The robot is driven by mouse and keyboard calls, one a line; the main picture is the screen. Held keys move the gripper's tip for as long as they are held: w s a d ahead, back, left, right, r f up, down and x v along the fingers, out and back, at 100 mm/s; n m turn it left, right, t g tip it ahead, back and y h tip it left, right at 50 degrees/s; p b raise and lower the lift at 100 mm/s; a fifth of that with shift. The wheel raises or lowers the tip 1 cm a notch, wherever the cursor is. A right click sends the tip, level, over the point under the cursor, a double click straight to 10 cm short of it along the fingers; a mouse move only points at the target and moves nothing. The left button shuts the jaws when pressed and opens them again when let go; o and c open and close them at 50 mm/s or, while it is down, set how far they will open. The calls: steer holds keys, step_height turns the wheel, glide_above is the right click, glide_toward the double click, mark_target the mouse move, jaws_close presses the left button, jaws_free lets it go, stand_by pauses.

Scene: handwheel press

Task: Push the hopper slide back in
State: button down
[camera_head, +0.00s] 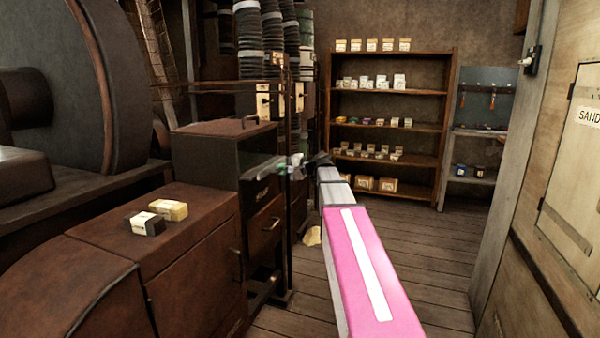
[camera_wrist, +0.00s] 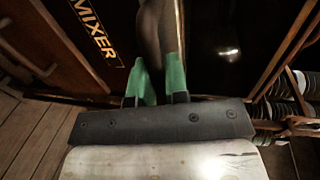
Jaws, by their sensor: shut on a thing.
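My gripper (camera_head: 292,164) is at the end of my pink and grey arm, at the right side of a dark box-shaped machine (camera_head: 208,158) in the head view. In the wrist view, the green fingers of my gripper (camera_wrist: 160,86) are shut on a dark curved piece (camera_wrist: 151,38), which looks like the handle of the hopper slide. The far end of this piece runs out of the top of the view. A dark panel lettered MIXER (camera_wrist: 95,32) lies just left of it. The slide itself is dark and hard to make out; how far it sticks out cannot be told.
A brown cabinet (camera_head: 190,255) with two small boxes (camera_head: 158,217) on top stands at the left. A wooden shelf (camera_head: 392,93) with small goods stands at the back. A wooden door panel (camera_head: 565,150) is at the right.

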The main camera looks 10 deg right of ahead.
mark_target(273, 167)
steer(key=shift+r+x, duration=0.2)
steer(key=shift+x, duration=0.75)
steer(key=shift+r+x, duration=0.15)
steer(key=shift+x, duration=0.75)
steer(key=shift+w+a, duration=0.1)
steer(key=shift+w, duration=0.05)
steer(key=c, duration=1.1)
jaws_free()
steer(key=shift+a, duration=0.1)
steer(key=shift+c, duration=0.2)
steer(key=v, duration=1)
steer(key=shift+s+d, duration=0.2)
steer(key=shift+d, duration=0.15)
